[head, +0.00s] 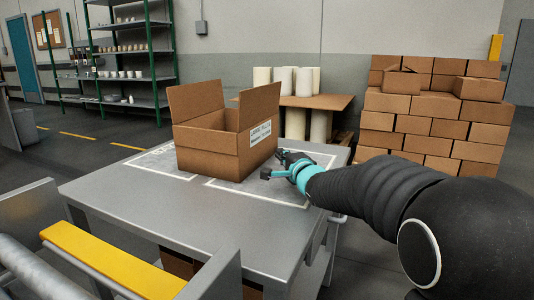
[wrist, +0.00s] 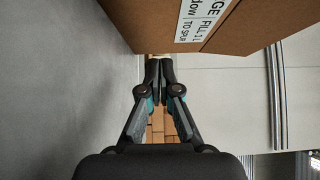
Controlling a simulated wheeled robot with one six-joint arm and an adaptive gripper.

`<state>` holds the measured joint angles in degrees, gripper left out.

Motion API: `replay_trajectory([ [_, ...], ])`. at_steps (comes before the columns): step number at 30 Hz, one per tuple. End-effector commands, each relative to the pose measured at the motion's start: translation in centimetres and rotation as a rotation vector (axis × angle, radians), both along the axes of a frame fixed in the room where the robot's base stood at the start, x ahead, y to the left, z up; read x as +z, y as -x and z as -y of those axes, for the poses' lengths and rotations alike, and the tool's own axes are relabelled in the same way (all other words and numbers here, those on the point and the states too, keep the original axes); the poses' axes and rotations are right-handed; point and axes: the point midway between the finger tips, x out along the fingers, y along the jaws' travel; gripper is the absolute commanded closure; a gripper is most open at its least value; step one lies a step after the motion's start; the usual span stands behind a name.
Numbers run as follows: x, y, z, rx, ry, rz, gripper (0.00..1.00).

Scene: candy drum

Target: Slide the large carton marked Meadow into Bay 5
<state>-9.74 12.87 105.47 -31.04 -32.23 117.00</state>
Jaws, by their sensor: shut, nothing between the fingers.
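The large open carton (head: 222,135) stands upright on the grey metal table (head: 150,214), with flaps raised. No bay number is readable.
Behind the table stands a wooden-topped stand (head: 330,101) with white cylinders. Stacked brown boxes (head: 437,125) fill the back right. Green-framed shelves (head: 133,52) stand at the back left. A yellow-topped rail (head: 105,262) is at the near left. The table's near left surface is clear.

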Motion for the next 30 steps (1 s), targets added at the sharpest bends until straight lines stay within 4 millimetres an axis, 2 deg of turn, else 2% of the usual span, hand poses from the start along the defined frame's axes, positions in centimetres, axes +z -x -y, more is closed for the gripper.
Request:
replay_trajectory([
  [3, -0.1, -2.0, -1.0, 0.0, 0.0, 0.0, 1.0],
  [6, -0.2, -2.3, -2.6, 0.002, 0.0, 0.0, 1.0],
  [12, -0.1, -2.9, -4.2, 0.0, 0.0, 0.0, 1.0],
  [26, 0.0, -3.1, -4.5, -0.003, 0.0, -0.001, 1.0],
  [30, 0.0, -4.1, -3.7, -0.027, 0.0, -0.002, 1.0],
])
